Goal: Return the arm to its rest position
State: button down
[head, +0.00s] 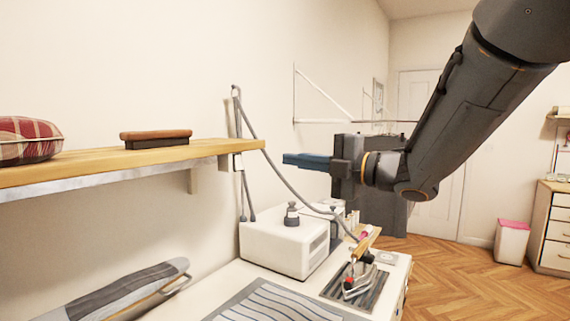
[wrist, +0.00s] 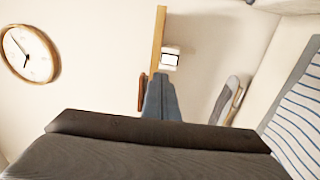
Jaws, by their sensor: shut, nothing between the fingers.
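My arm (head: 470,110) reaches in from the upper right in the head view, bent at the elbow. My gripper (head: 287,159) points left, raised above the worktable and just right of the wall shelf's end. Its blue fingers are together with nothing between them. In the wrist view the shut fingers (wrist: 161,88) show in the middle, pointing toward the shelf and wall. The gripper touches nothing that I can see.
The wooden shelf (head: 100,163) holds a brush (head: 156,138) and a red plaid cushion (head: 28,140). Below stand a white steam unit (head: 275,246) with a hose, an iron (head: 358,278), a sleeve board (head: 120,290) and striped cloth (head: 270,303).

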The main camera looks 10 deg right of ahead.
dwell(0.3)
jog(key=w+d+f+m+t+h, duration=0.3)
jog(key=w+d+f+m+h, duration=0.2)
jog(key=f+m+h, duration=0.3)
jog(key=s+d+f+m+g+h, duration=0.2)
jog(key=d+f+m+h, duration=0.1)
jog(key=f+m, duration=0.3)
jog(key=s+d+f+m+g+h, duration=0.1)
jog(key=s+d+f+m+h, duration=0.2)
jog(key=f, duration=0.5)
jog(key=s+a+f+m+g, duration=0.1)
jog(key=s+f+m+g, duration=0.4)
jog(key=s, duration=0.6)
jog(key=s+f+m+g, duration=0.5)
jog(key=s+f+m, duration=0.1)
jog(key=s+f, duration=0.4)
jog(key=shift+s+a+g, duration=0.3)
jog(key=shift+s+a, duration=0.05)
jog(key=shift+s, duration=0.15)
